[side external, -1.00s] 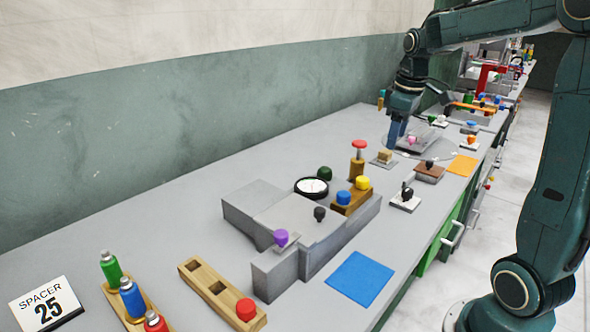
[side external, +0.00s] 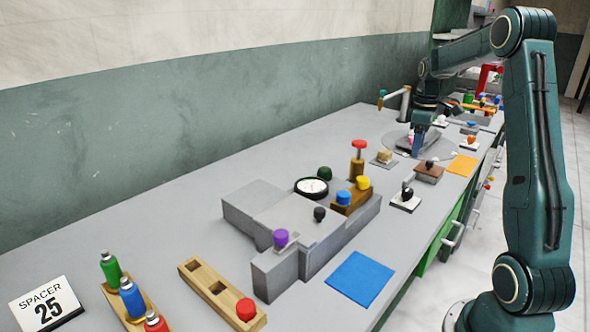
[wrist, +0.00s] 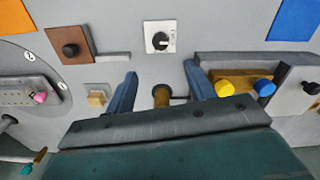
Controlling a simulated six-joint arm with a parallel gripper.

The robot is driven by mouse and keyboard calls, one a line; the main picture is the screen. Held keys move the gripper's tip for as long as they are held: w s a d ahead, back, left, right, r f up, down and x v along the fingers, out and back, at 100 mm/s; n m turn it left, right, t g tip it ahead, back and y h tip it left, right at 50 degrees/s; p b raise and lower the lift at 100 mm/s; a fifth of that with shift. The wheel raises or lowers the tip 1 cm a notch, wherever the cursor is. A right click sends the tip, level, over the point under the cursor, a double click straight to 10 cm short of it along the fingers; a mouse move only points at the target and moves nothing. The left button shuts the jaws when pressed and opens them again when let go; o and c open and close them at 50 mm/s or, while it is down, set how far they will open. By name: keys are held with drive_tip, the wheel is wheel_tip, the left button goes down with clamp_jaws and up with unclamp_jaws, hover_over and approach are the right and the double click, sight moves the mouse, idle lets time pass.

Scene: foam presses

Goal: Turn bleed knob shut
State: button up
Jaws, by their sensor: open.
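I cannot tell for sure which knob is the bleed knob. A black knob on a white plate (side external: 406,191) stands on the bench right of the grey press block; it also shows at the top centre of the wrist view (wrist: 160,40), with a pointer mark. Another black knob on a brown plate (side external: 429,163) is farther back and shows at the wrist view's upper left (wrist: 70,49). My gripper (side external: 417,150) has blue fingers and is low over the far bench, behind both knobs. In the wrist view its fingers (wrist: 160,88) are apart, with nothing held.
The grey press block (side external: 270,215) carries a round gauge (side external: 312,186), yellow and blue knobs and a purple knob. A red-topped post (side external: 359,152) stands behind it. A round plate with a pink knob (wrist: 40,97) is left in the wrist view.

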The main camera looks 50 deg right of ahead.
sight(409, 189)
wheel_tip(409, 189, down, 14)
drive_tip(key=shift+r, duration=0.2)
idle(0.5)
drive_tip(key=c, duration=1)
